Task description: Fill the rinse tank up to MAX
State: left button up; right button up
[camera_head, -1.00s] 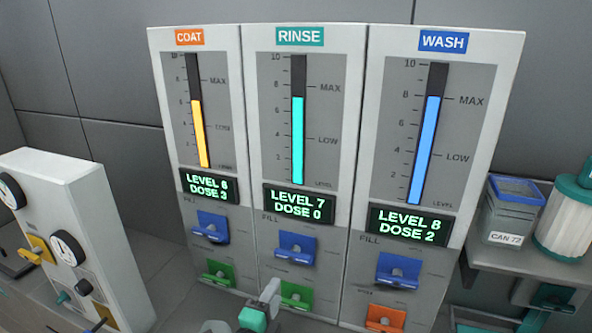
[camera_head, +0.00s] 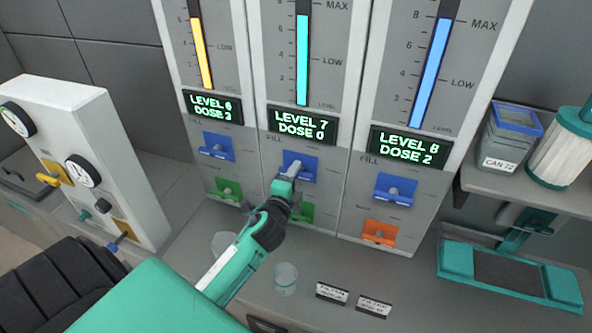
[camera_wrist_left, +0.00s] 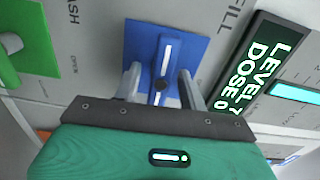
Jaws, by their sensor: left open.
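The rinse gauge's cyan column (camera_head: 302,60) stands in the middle panel, under the MAX mark (camera_head: 339,5). Its display (camera_head: 301,124) reads LEVEL 7, DOSE 0. The blue FILL lever plate (camera_head: 303,162) sits below that display, with a green lever (camera_head: 300,211) under it. My left gripper (camera_head: 284,178) is in front of the blue plate. In the left wrist view, its open fingers (camera_wrist_left: 160,88) stand either side of the blue plate's handle (camera_wrist_left: 163,68); contact cannot be told. My right gripper is not in view.
The coat display (camera_head: 213,106) reads LEVEL 6, DOSE 3; the wash display (camera_head: 408,147) reads LEVEL 8, DOSE 2. A gauge box (camera_head: 125,150) stands left. A clear cup (camera_head: 286,279) is on the counter near my forearm. A shelf (camera_head: 530,188) holds containers at right.

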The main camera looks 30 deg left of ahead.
pick_arm(q)
jog(key=shift+w+a, duration=0.1)
jog(key=shift+w, duration=0.3)
grip_shut()
jog(key=n, duration=0.3)
jog(key=shift+n, duration=0.4)
jog(key=n, duration=0.4)
jog(key=shift+n, duration=0.3)
dwell(0.4)
